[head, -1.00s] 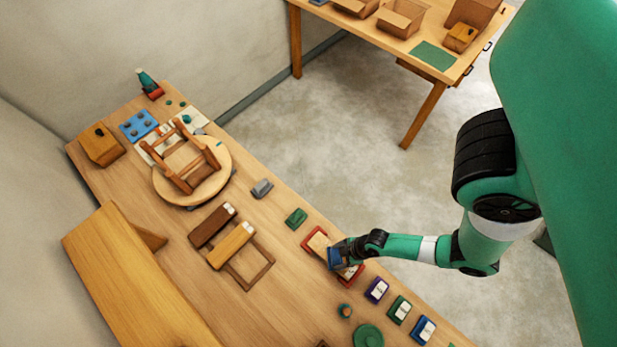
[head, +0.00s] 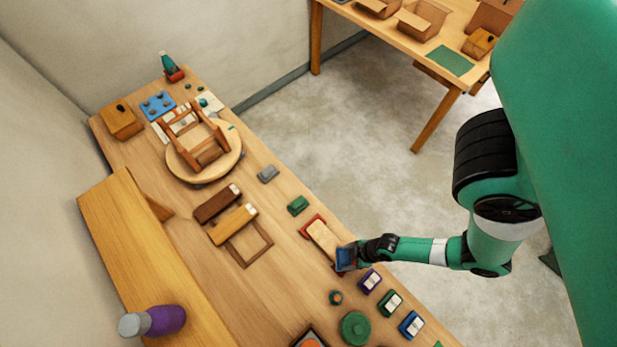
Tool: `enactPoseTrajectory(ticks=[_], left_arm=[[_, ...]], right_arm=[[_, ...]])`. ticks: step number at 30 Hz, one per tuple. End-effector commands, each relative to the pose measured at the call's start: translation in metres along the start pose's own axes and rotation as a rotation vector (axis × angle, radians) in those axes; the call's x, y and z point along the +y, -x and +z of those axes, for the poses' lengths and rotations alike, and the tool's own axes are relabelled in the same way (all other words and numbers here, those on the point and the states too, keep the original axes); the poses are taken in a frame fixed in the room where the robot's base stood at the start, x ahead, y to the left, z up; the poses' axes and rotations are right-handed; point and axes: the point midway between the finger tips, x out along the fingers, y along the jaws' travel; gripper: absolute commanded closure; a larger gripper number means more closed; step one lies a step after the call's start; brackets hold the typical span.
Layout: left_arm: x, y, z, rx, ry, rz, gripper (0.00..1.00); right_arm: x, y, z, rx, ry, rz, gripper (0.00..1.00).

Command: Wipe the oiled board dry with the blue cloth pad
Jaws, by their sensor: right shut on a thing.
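The board (head: 322,236) is a light tan slab lying in a red holder (head: 309,222) near the table's right-hand edge. The blue cloth pad (head: 343,259) is at the board's lower-right end and covers that end. My right gripper (head: 352,256) is shut on the pad, its arm reaching in from the right. I cannot tell whether the pad presses on the board or hovers just above it. My left gripper is not in view.
A green block (head: 298,205) lies just above the holder. Small purple (head: 369,280), green (head: 390,303) and blue (head: 411,325) trays stand below it. A round turntable (head: 229,160) bears a wooden stool frame (head: 196,138). A purple bottle (head: 165,320) is at lower left.

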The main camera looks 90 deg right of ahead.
Motion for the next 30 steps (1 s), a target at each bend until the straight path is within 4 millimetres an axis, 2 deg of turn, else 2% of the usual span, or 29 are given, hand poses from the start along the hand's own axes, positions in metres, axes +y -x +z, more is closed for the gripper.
enactPoseTrajectory(ticks=[4,8,22,30], left_arm=[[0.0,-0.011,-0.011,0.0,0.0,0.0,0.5],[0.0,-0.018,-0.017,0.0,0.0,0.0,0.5],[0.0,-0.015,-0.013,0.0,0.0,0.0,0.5],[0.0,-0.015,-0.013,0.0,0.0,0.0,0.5]], right_arm=[[0.001,0.026,-0.01,-0.001,-0.001,0.005,0.78],[0.001,0.036,-0.014,-0.002,-0.001,0.004,0.78],[0.0,0.07,-0.029,-0.001,-0.001,0.003,0.78],[0.001,0.076,-0.031,-0.002,-0.001,0.004,0.78]])
